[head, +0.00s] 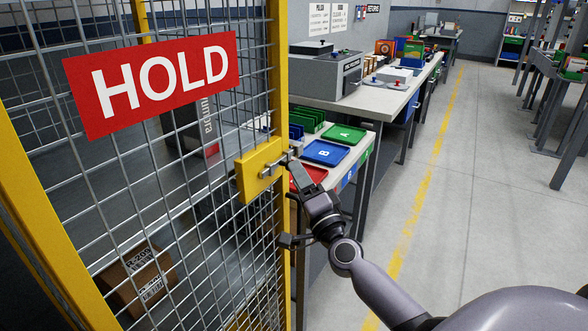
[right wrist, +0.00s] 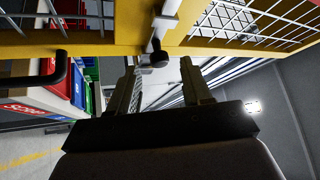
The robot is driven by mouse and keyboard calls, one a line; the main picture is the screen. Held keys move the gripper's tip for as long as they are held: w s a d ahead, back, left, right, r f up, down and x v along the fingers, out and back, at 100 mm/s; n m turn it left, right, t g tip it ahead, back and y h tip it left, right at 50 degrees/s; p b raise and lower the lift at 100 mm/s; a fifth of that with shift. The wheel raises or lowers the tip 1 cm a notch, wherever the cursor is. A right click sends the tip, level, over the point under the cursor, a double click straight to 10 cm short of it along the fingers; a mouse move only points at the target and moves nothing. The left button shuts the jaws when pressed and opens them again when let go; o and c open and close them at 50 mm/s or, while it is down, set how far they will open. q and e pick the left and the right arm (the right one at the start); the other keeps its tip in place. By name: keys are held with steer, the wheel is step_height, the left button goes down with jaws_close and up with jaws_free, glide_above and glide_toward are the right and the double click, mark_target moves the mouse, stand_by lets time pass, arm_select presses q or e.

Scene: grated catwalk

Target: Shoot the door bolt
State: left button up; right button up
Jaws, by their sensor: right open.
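The mesh door (head: 150,190) has a yellow frame and a red HOLD sign (head: 155,82). A yellow plate (head: 259,170) on its right edge carries the metal door bolt (head: 280,160). In the right wrist view, the bolt (right wrist: 168,20) ends in a dark knob (right wrist: 158,57). My right gripper (head: 298,176) is at the bolt's outer end in the head view. In the right wrist view, my right gripper (right wrist: 158,66) is open, with the knob between or just beyond its fingertips; contact is not clear. My left gripper is out of view.
A black handle (head: 292,240) sticks out from the door frame below the bolt; it also shows in the right wrist view (right wrist: 38,76). A bench with coloured trays (head: 325,152) stands close behind. A cardboard box (head: 138,280) lies behind the mesh. The floor at right is clear.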

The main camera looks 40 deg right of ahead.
steer(key=shift+v, duration=1.2)
steer(key=s+a+f+n+g+y, duration=0.2)
steer(key=s+a+f+n, duration=0.3)
steer(key=f, duration=0.4)
steer(key=s+a+f+n+g+y+p, duration=0.1)
steer(key=s+a+f+n+g+y, duration=0.1)
steer(key=s+a+f+n+g, duration=0.3)
steer(key=s+a+f+n+g+y, duration=0.2)
steer(key=s+a+f+n+g, duration=0.2)
steer(key=s+f, duration=0.7)
steer(key=a+f+n, duration=0.1)
steer(key=a+n, duration=0.1)
steer(key=n, duration=0.2)
steer(key=shift+s+a+f+p, duration=0.3)
steer(key=shift+a+p, duration=0.05)
steer(key=shift+a, duration=0.05)
